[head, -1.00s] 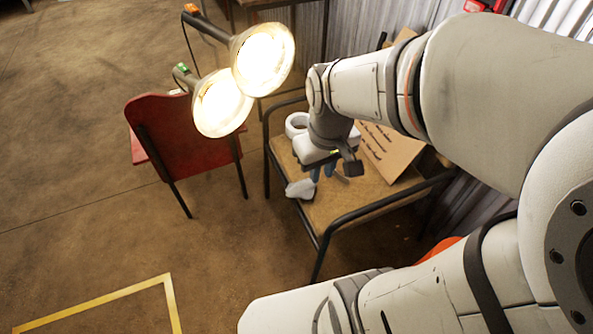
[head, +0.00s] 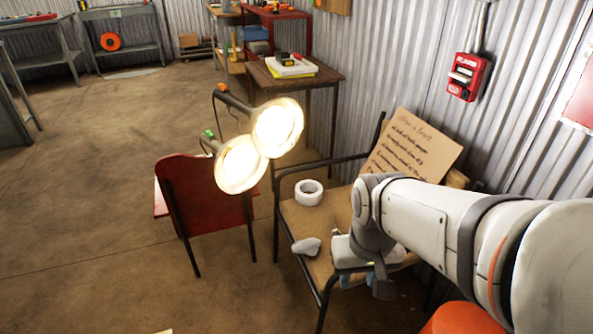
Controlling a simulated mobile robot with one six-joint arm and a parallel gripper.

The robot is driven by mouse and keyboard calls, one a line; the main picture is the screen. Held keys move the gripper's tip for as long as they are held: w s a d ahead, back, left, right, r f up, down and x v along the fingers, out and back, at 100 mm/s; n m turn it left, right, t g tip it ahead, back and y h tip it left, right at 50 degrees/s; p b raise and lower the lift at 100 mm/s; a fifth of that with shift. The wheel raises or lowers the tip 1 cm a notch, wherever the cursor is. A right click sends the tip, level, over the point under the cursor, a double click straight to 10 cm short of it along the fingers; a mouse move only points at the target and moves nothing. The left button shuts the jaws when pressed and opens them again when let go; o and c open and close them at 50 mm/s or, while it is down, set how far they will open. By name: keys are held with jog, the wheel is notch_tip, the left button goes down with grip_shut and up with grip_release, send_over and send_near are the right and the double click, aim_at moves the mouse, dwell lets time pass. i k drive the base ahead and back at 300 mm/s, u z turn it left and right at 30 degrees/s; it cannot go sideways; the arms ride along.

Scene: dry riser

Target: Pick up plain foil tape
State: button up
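A pale whitish-silver tape roll (head: 309,193) lies flat on the tan seat of a dark-framed chair (head: 327,231), near its far left corner. It looks plain, and it is the only tape roll I can make out on the seat. My gripper (head: 358,281) points down over the near part of the seat, to the right of and nearer than the roll, clear of it. Its bluish fingertips are small and partly hidden by the wrist, so their opening is unclear. I see nothing held.
A grey-white lump (head: 307,246) lies at the seat's left edge, between roll and gripper. A cardboard sign (head: 411,146) leans at the seat's back. Two lit lamps (head: 260,147) stand left of the roll, by a red chair (head: 203,195). Open floor lies left.

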aim_at(335, 231)
jog(key=z, duration=3.25)
jog(key=k, duration=1.8)
jog(key=u, duration=1.85)
jog(key=i, duration=1)
jog(key=u, duration=0.05)
